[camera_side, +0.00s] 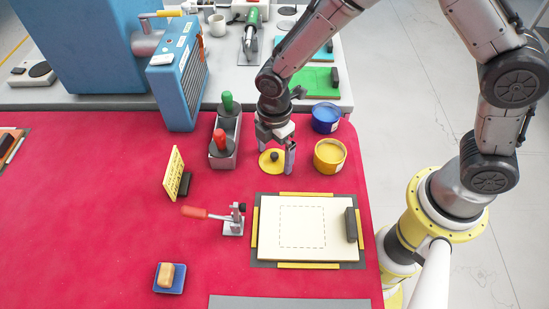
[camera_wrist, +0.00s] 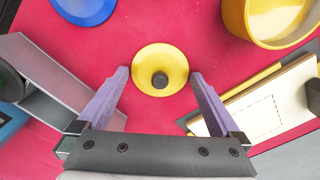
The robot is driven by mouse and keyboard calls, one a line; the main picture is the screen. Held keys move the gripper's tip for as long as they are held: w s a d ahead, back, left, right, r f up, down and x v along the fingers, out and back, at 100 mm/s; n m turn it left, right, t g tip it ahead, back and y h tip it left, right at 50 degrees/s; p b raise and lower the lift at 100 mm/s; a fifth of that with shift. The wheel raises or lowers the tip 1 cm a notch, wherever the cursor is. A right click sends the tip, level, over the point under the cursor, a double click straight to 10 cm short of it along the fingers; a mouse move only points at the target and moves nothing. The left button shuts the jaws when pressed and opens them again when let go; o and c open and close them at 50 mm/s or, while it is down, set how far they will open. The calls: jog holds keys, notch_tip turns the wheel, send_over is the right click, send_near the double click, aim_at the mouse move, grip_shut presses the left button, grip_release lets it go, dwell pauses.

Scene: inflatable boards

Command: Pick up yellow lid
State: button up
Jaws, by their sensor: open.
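The yellow lid (camera_side: 272,162) is a round disc with a dark knob, lying flat on the red table. In the wrist view the lid (camera_wrist: 160,70) sits just ahead of and between the two purple fingers, with its black knob facing me. My gripper (camera_side: 277,160) is above the lid, pointing down. In the wrist view my gripper (camera_wrist: 160,76) is open, with a finger on either side of the lid and nothing held. In the side view the fingers partly cover the lid.
A yellow tub (camera_side: 329,156) stands close on the right, with a blue tub (camera_side: 326,118) behind it. A grey holder (camera_side: 224,150) with green and red handles stands to the left. A framed white board (camera_side: 338,228) lies in front. The red table (camera_side: 120,230) is largely clear at left.

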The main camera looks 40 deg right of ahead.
jog(key=c, duration=1.4)
jog(key=shift+s+f, duration=0.1)
